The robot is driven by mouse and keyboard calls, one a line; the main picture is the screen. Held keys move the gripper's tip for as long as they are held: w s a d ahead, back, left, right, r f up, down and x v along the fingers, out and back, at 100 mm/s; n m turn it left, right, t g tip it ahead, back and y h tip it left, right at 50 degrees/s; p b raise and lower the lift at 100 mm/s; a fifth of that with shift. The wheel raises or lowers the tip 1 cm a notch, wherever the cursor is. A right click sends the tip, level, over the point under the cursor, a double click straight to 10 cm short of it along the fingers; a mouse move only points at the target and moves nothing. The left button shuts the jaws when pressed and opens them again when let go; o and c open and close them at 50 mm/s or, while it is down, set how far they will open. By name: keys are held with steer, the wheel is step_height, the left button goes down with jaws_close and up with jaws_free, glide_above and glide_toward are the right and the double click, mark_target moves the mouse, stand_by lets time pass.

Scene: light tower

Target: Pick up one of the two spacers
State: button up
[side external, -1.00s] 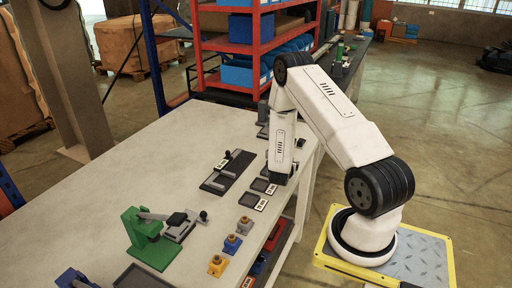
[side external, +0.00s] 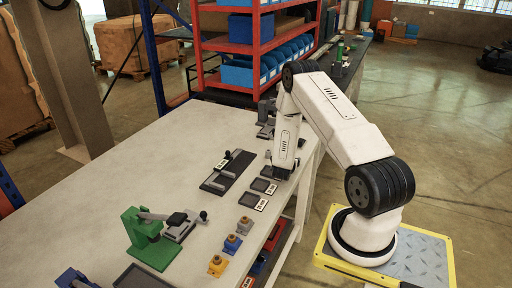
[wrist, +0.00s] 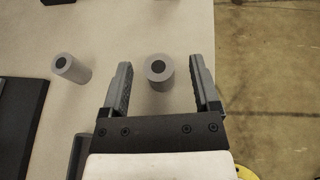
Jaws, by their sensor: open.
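Two grey hollow cylindrical spacers show in the wrist view. One spacer (wrist: 159,75) stands between the fingers of my gripper (wrist: 160,63), with a visible gap on each side. The other spacer (wrist: 70,67) stands to the left, outside the left finger. My gripper is open and holds nothing. In the side view my gripper is low over the near-right edge of the table, and its fingers are mostly hidden behind my wrist. I cannot clearly make out the spacers there.
A black plate with a grey rod (side external: 229,172) lies left of my gripper. Small dark trays (side external: 263,186) lie close below it. A green fixture (side external: 148,240) and blue and yellow blocks (side external: 232,244) stand nearer the camera. The table's edge (wrist: 214,20) is close on the right.

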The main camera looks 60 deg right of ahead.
stand_by(0.4)
jaws_close()
steer(key=shift+r, duration=0.2)
steer(key=shift+r, duration=0.8)
steer(key=s+a+r, duration=0.9)
steer(key=a+r, duration=0.1)
steer(key=r, duration=0.1)
steer(key=shift+s, duration=0.3)
steer(key=shift+a, duration=0.1)
